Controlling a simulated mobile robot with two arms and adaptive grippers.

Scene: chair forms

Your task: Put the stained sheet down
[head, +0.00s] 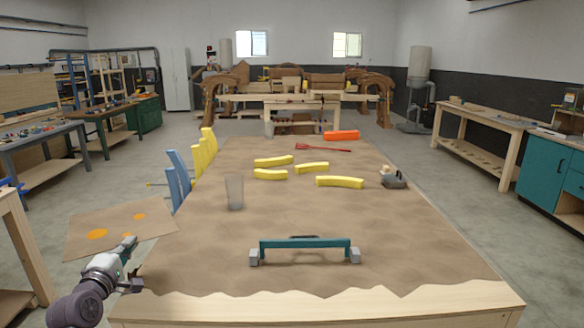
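The stained sheet (118,217) is a flat brown sheet with several orange spots. It is at the left in the head view, by the left edge of the long table, with its right corner overlapping that edge in the picture. No support shows under it. My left gripper (129,247) is at the sheet's near edge and appears shut on it, though its fingers are small and partly hidden. My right gripper is not in view.
The table (290,228) has a brown cover. It carries a teal bar with grey end blocks (305,245), a clear cup (234,190), yellow curved pieces (340,182), a red tool (322,148) and a grey tool (394,180). Blue and yellow slats (178,172) stand along its left edge.

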